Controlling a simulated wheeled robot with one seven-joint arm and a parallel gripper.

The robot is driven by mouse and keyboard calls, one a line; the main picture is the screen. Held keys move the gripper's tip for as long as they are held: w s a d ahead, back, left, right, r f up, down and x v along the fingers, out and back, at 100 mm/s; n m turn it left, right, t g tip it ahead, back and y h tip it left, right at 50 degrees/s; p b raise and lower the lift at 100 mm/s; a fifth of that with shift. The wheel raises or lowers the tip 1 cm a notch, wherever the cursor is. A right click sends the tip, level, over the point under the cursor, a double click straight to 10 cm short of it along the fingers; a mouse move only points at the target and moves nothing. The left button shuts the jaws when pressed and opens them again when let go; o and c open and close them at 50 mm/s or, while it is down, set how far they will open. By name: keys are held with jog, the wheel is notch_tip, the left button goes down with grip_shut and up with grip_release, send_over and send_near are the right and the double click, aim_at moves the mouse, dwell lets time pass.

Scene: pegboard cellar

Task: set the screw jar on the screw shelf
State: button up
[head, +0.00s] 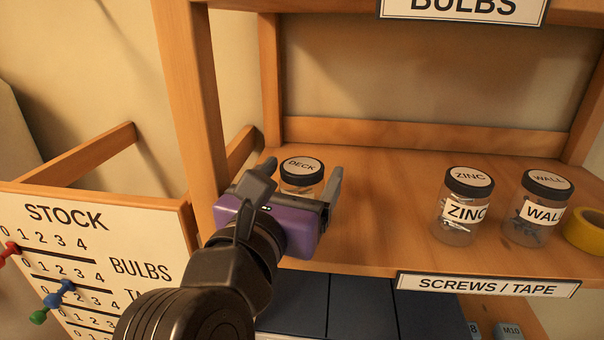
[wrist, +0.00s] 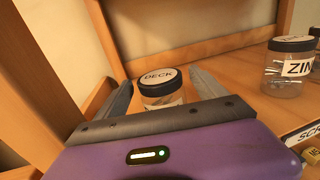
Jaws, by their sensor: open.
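A clear jar with a black lid marked DECK (head: 302,171) stands upright on the left part of the wooden shelf (head: 375,205) labelled SCREWS / TAPE. My gripper (head: 301,180) is open, with one finger on each side of this jar. In the wrist view the DECK jar (wrist: 158,85) sits between the open fingers (wrist: 160,95), with a visible gap on at least the right side. Its lower part is hidden behind my gripper body. I cannot tell whether a finger touches it.
A ZINC jar (head: 463,207) and a WALL jar (head: 538,208) stand to the right on the same shelf, beside a yellow tape roll (head: 588,231). A wooden post (head: 193,100) rises close to my gripper. A STOCK board (head: 90,245) stands at left. The shelf middle is clear.

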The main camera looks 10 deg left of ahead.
jog(key=b+v, duration=0.2)
jog(key=v, duration=0.9)
